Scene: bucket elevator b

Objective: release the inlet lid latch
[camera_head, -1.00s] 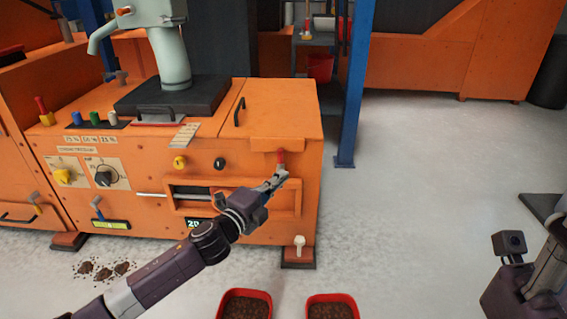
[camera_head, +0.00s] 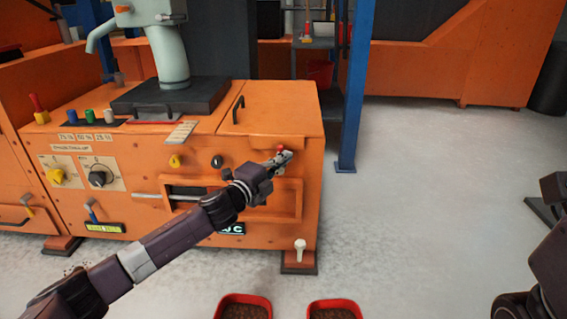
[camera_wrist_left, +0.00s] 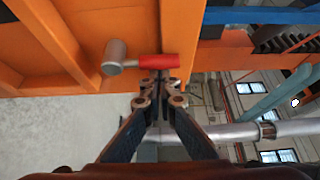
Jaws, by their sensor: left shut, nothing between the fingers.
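The inlet lid (camera_head: 272,108) is the orange top on the right part of the machine, lying flat with a black handle. The latch's red handle (camera_head: 281,147) shows as a small red end at the machine's upper front, below the lid's front edge. In the left wrist view the red handle (camera_wrist_left: 158,62) lies crosswise, joined to a grey cylinder (camera_wrist_left: 115,52). My left gripper (camera_head: 284,157) is shut and empty, its tips right by the red handle; I cannot tell whether they touch. The tips also show in the wrist view (camera_wrist_left: 160,84). My right gripper is out of view.
Knobs (camera_head: 175,161) and a slot with an orange frame sit on the machine front near my left arm. Two red trays (camera_head: 335,304) of brown material stand on the floor.

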